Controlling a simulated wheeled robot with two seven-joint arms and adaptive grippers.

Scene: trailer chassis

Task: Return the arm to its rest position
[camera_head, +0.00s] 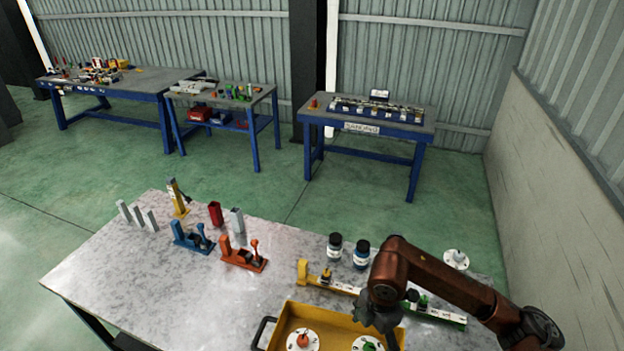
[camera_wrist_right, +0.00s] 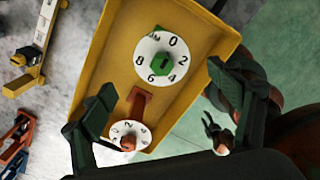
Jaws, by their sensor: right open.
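My right arm, copper-brown, comes in from the right in the head view. Its dark gripper (camera_head: 380,312) hangs over the right part of the yellow tray (camera_head: 283,327). In the right wrist view the fingers of this gripper (camera_wrist_right: 165,118) are wide apart with nothing held between them. Below them in the tray lie a white dial with a green knob (camera_wrist_right: 160,57) and a white dial with an orange-red knob (camera_wrist_right: 130,136). A small dark claw-like shape (camera_wrist_right: 215,132) beyond the tray edge may be my left gripper; its jaws are unclear. The left arm is not in the head view.
Blue (camera_head: 192,238) and orange (camera_head: 243,256) clamps stand farther left. The table's left front is clear. Other workbenches stand far back.

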